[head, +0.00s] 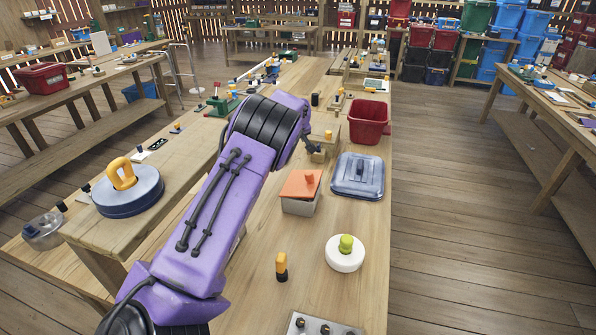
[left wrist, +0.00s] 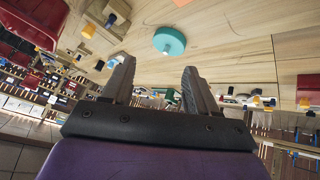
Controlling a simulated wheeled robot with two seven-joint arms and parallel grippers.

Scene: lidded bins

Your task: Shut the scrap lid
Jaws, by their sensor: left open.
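An open red bin (head: 369,124) stands near the right edge of the long table. A white round lid (head: 345,257) with a green knob lies nearer. No label shows which is the scrap lid. My left gripper (head: 314,148) is left of the red bin, partly hidden by my purple arm. In the left wrist view my left gripper (left wrist: 160,78) is open and empty; a red bin (left wrist: 30,14) shows upper left.
A blue round lid (head: 128,189) with a yellow handle lies at left. A yellow-topped peg (head: 281,267) stands near the front. A teal disc (left wrist: 169,41) shows in the left wrist view. The floor right of the table is clear.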

